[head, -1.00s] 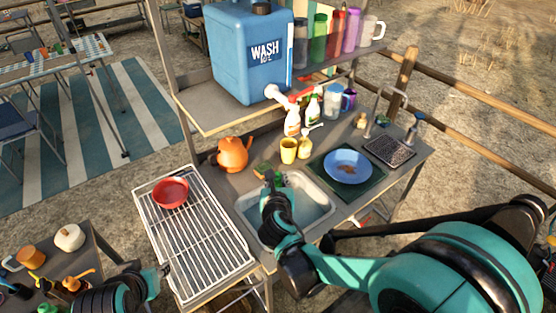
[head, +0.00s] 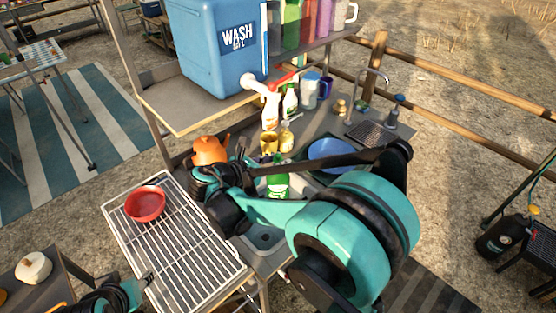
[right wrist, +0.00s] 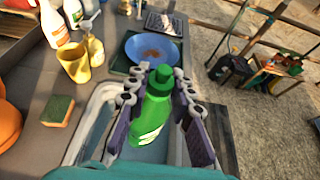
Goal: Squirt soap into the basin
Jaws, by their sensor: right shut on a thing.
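My right gripper (head: 258,180) is shut on a green soap bottle (head: 278,186) and holds it over the basin. In the right wrist view, the fingers (right wrist: 160,90) clasp both sides of the green bottle (right wrist: 153,118), and its capped end points away from the wrist. The metal basin (head: 265,239) is set in the counter, largely hidden by my right arm; its pale rim also shows in the right wrist view (right wrist: 97,103). My left gripper (head: 143,284) is at the lower left by the rack; its fingers are too unclear to judge.
A wire rack (head: 185,245) with a red bowl (head: 146,204) is left of the basin. An orange kettle (head: 209,150), yellow cup (right wrist: 73,62), sponge (right wrist: 58,111) and blue plate (right wrist: 152,49) surround it. A blue wash container (head: 218,50) stands on the shelf above.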

